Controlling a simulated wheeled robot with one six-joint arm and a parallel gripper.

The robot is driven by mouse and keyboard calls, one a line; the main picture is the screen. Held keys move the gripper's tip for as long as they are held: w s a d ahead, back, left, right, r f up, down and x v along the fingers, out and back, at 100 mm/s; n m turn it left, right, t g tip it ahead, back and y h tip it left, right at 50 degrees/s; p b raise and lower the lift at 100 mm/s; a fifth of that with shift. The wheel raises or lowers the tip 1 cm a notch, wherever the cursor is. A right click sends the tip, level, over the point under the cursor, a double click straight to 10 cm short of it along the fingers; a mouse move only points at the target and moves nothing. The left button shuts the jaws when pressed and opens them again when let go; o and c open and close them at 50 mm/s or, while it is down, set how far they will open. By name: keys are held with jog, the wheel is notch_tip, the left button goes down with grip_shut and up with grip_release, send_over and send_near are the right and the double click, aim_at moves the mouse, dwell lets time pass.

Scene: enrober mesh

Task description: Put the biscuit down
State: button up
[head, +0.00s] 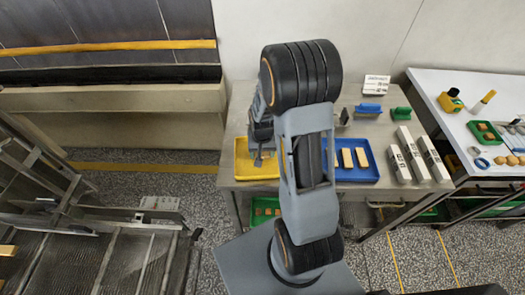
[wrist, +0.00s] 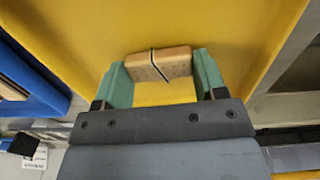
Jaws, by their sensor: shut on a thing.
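The biscuit (wrist: 172,64) is tan with small holes and a dark, crooked line across it. It sits between the two green fingertips of my gripper (wrist: 158,72), which is shut on it. Behind it the yellow tray (wrist: 240,30) fills most of the wrist view. In the head view my gripper (head: 262,158) is over the yellow tray (head: 243,172), on the table left of my arm. The gap between biscuit and tray floor cannot be told. A blue tray (head: 372,172) with biscuits (head: 347,158) lies right of my arm, partly hidden by it.
Right of the blue tray stand several white boxes (head: 411,153). Blue (head: 368,109) and green (head: 400,113) handled tools and a white sign (head: 376,84) are at the back. A white table (head: 430,85) with other items adjoins at right. A metal mesh conveyor (head: 110,260) is at left.

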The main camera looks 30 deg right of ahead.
jog(key=shift+f, duration=0.15)
jog(key=o, duration=0.7)
notch_tip(320, 180, up, 11)
jog(key=b, duration=0.1)
jog(key=s+a+r+n+t, duration=0.1)
jog(key=s+a+r, duration=0.1)
jog(key=s+r, duration=0.1)
jog(key=s+a+r+n+t, duration=0.2)
jog(key=s+a+r, duration=0.1)
jog(key=s+r, duration=0.1)
jog(key=s+a+r+n+t, duration=0.1)
jog(key=s+a+r, duration=0.2)
jog(key=shift+s+a+r+n, duration=0.1)
jog(key=shift+s+r+n, duration=0.2)
jog(key=shift+r+n, duration=0.1)
